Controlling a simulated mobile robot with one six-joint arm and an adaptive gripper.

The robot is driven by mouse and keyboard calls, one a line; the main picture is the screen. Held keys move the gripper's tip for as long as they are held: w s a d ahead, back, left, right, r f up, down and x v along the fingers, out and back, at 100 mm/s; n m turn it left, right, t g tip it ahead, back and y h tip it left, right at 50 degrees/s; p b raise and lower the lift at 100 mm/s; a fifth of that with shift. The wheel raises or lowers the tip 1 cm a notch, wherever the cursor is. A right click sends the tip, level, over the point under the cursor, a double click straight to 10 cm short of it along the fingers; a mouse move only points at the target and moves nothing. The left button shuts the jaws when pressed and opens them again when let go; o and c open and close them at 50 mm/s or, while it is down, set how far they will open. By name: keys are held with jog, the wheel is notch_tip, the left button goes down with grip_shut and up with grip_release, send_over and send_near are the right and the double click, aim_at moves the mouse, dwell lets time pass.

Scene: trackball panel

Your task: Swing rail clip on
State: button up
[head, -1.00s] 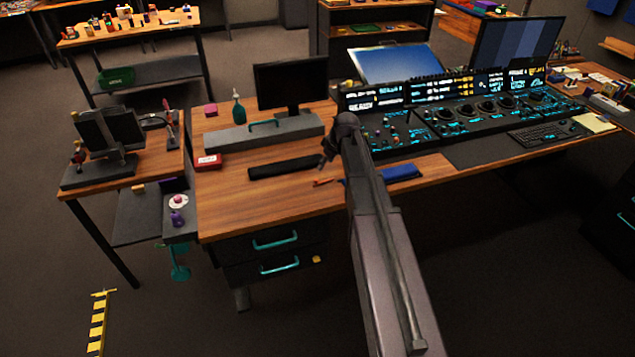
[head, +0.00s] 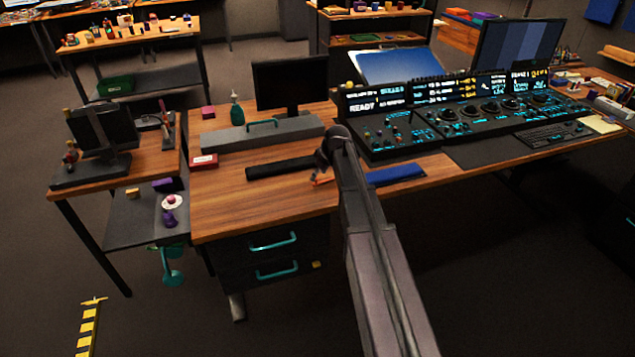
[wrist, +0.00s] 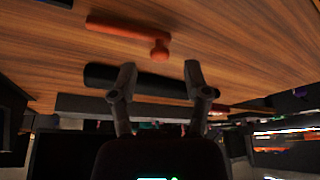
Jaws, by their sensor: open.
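I cannot single out a rail clip for certain. My gripper (wrist: 160,76) is open and empty in the wrist view, its two fingers apart over the wooden desk (head: 270,208). An orange-red piece with a round knob (wrist: 128,30) lies on the desk beyond the fingertips. In the head view a small orange piece (head: 321,181) shows beside the end of my arm, which partly hides that spot. A black bar (wrist: 150,82) lies behind the fingers; a black bar (head: 280,167) also lies on the desk in the head view.
A control panel (head: 480,112) with lit screens fills the desk's right side. A blue flat item (head: 395,175) lies right of my arm. A long grey box (head: 258,135) with a teal handle, a monitor (head: 290,83) and a red box (head: 204,161) stand left. The desk's front left is clear.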

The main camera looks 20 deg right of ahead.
jog(key=shift+b+x, duration=0.6)
jog(key=shift+x, duration=0.3)
grip_shut()
